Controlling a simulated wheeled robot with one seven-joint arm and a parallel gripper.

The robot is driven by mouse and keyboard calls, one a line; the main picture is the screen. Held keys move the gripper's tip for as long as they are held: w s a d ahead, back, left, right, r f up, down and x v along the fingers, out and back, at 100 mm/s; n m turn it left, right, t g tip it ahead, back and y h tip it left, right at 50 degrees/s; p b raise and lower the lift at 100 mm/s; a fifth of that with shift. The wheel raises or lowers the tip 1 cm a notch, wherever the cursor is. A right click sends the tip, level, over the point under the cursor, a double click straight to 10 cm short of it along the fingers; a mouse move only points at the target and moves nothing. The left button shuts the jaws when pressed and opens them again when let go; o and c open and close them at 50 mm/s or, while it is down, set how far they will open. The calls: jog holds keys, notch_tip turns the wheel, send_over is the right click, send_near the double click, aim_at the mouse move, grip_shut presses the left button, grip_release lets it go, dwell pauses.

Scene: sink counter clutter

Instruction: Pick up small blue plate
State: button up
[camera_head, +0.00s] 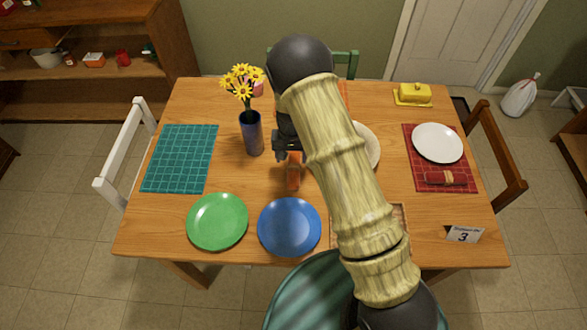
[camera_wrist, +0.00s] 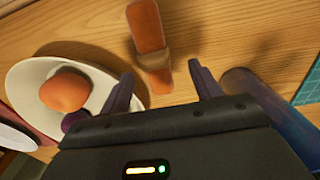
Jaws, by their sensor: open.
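The blue plate (camera_head: 289,227) lies flat at the near edge of the table in the head view, just right of a green plate (camera_head: 217,221). Its whole face shows, and it looks empty. It is not in the wrist view. My gripper (camera_head: 283,147) is over the middle of the table, farther back than the blue plate and apart from it. In the wrist view my gripper (camera_wrist: 163,86) has its two dark fingers spread, with nothing held. A rolled orange napkin with a ring (camera_wrist: 147,28) lies beyond the fingertips; it also shows in the head view (camera_head: 293,175).
A dark blue vase (camera_head: 253,136) with yellow flowers stands close left of my gripper. A white oval dish (camera_wrist: 25,85) with an orange fruit (camera_wrist: 65,91) is on the other side. A teal placemat (camera_head: 180,158) lies left. My arm hides part of the table's right half.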

aim_at(294, 167)
jog(key=shift+d+f, duration=0.15)
jog(key=shift+f, duration=0.1)
jog(key=shift+s+d+f+p, duration=0.15)
jog(key=shift+f+p, duration=0.25)
jog(key=shift+f, duration=0.8)
jog(key=shift+d+f+p, duration=0.1)
jog(key=shift+f+p, duration=0.25)
jog(key=shift+f, duration=0.8)
jog(key=c, duration=1.2)
jog(key=shift+o, duration=0.2)
jog(key=shift+r, duration=0.1)
